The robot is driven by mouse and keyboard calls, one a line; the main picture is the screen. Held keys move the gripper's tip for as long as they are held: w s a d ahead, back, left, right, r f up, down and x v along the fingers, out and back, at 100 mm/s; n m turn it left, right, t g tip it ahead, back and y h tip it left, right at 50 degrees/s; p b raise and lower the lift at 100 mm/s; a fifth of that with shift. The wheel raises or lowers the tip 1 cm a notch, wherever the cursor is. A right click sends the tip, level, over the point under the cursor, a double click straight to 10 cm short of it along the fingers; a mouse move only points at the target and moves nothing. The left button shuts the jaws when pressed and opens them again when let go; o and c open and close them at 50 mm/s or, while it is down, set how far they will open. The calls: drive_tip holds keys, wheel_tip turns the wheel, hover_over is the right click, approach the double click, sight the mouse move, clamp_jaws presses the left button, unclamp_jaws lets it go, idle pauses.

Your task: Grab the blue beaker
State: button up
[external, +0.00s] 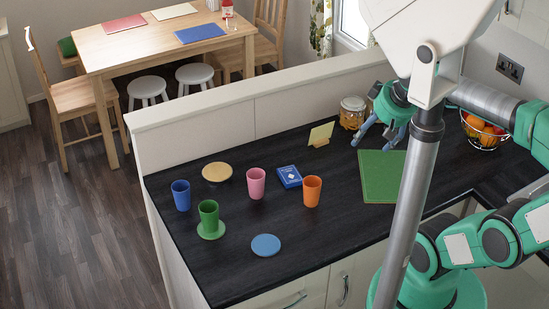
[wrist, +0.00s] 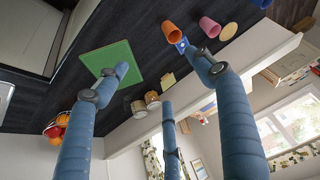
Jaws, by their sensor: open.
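The blue beaker (external: 181,195) stands upright at the left end of the dark counter in the external view. My gripper (external: 376,137) is far to its right, above the counter near the jars and the green board. Its three blue fingers are spread apart and hold nothing, as the wrist view also shows (wrist: 162,78). A blue thing (wrist: 262,3) is cut off by the top edge of the wrist view; I cannot tell whether it is the beaker.
Near the blue beaker are a yellow disc (external: 217,172), a green beaker (external: 209,215) on a green coaster, and a pink beaker (external: 256,183). A blue box (external: 289,176), orange beaker (external: 312,190), card stand (external: 320,134) and jars (external: 352,113) lie toward my gripper. A low wall (external: 290,98) runs behind.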

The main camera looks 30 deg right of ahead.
drive_tip(key=w+a+r+p, duration=0.1)
drive_tip(key=w+a+r, duration=0.2)
drive_tip(key=w, duration=0.4)
drive_tip(key=n+g+p, duration=0.4)
drive_tip(key=g+p, duration=0.2)
hover_over(180, 183)
drive_tip(key=s, duration=0.3)
wheel_tip(180, 183, down, 24)
drive_tip(key=shift+w+a, duration=0.1)
drive_tip(key=shift+a, duration=0.25)
drive_tip(key=shift+f, duration=0.15)
drive_tip(key=shift+f, duration=4.2)
